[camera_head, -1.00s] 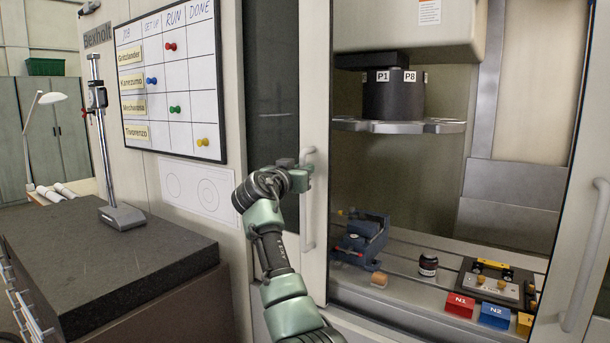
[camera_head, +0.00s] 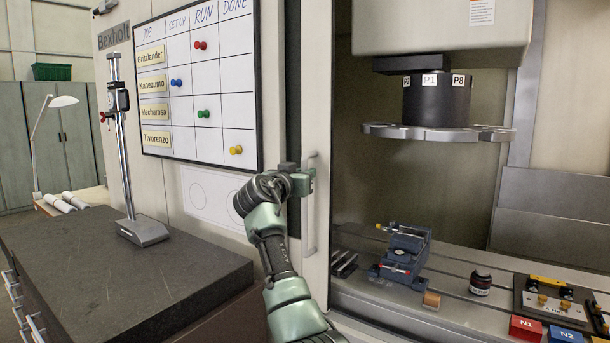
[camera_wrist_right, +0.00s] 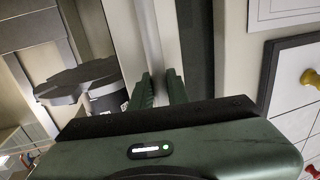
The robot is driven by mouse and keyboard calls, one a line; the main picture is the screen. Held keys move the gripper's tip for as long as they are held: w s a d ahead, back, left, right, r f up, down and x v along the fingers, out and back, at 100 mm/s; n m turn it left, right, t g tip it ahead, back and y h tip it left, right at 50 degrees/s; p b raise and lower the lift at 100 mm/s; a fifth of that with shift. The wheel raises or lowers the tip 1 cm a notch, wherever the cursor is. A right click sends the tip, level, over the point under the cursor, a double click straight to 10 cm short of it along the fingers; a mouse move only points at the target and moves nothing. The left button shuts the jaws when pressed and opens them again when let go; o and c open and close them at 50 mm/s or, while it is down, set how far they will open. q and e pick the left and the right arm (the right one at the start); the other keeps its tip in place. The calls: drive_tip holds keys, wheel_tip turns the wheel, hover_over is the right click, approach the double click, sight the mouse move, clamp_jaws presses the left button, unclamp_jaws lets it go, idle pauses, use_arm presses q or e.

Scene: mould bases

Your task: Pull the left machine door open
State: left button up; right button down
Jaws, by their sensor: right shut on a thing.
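The left machine door (camera_head: 317,110) is a pale panel with a vertical bar handle (camera_head: 311,225). It stands at the left side of the machine opening, which is partly open. My right gripper (camera_head: 306,180) is shut on the handle, on its upper part. In the wrist view the two green fingers (camera_wrist_right: 160,88) sit either side of the pale handle bar (camera_wrist_right: 150,40). The gripper and wrist hide part of the handle in the head view. My left gripper is not in view.
Inside the machine are a tool carousel (camera_head: 438,134), a blue vise (camera_head: 402,256), a dark jar (camera_head: 481,281) and labelled blocks. A job board (camera_head: 215,110) hangs left of the door. A dark stone table (camera_head: 110,275) with a height gauge (camera_head: 128,160) is at left.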

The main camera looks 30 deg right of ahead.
drive_tip(key=shift+w+a+f, duration=0.15)
drive_tip(key=shift+a+f, duration=0.05)
drive_tip(key=shift+f, duration=0.35)
drive_tip(key=c, duration=1.6)
unclamp_jaws()
drive_tip(key=shift+o, duration=1.2)
drive_tip(key=shift+w+a+r, duration=0.1)
drive_tip(key=b+v, duration=0.2)
drive_tip(key=v, duration=0.6)
drive_tip(key=shift+r, duration=0.15)
